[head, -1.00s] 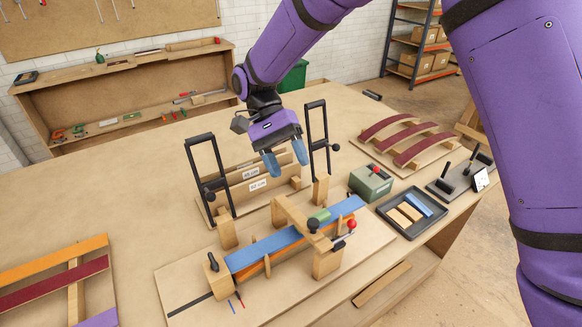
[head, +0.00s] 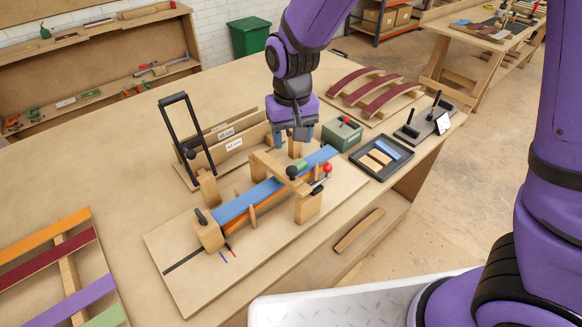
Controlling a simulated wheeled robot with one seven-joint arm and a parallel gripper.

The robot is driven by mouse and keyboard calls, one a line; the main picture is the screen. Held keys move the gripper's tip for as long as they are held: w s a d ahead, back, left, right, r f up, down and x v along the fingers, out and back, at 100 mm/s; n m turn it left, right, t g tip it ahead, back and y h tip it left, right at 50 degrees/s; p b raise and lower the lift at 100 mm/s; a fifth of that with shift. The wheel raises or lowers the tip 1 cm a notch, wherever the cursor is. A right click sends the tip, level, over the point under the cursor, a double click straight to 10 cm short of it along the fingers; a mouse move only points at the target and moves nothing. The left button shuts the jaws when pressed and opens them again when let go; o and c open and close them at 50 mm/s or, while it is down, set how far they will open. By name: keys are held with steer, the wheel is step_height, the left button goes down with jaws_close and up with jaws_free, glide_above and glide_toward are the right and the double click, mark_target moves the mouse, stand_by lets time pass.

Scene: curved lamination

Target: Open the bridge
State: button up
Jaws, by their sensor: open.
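The wooden bridge (head: 270,166) spans crosswise over a blue strip (head: 240,203) in the jig on the table. A black knob (head: 292,172) sits on the bridge near its front end. A red-ball lever (head: 327,168) stands beside that end, by the front post (head: 308,207). An orange strip (head: 238,225) shows under the blue one. The bridge appears closed across the strips. My gripper (head: 291,138) points down, open and empty, with blue fingers behind the jig's right half, near a rear wooden post. Whether it touches anything there cannot be told.
A black-handled frame (head: 188,137) stands behind the jig at left. To the right are a green box (head: 342,134), a black tray (head: 382,178) of small blocks and a rack of curved maroon strips (head: 372,88). Coloured strips lie front left. The left tabletop is mostly clear.

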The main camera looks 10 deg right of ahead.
mark_target(292, 169)
step_height(292, 169, down, 10)
steer(key=shift+r, duration=0.15)
stand_by(0.4)
jaws_close()
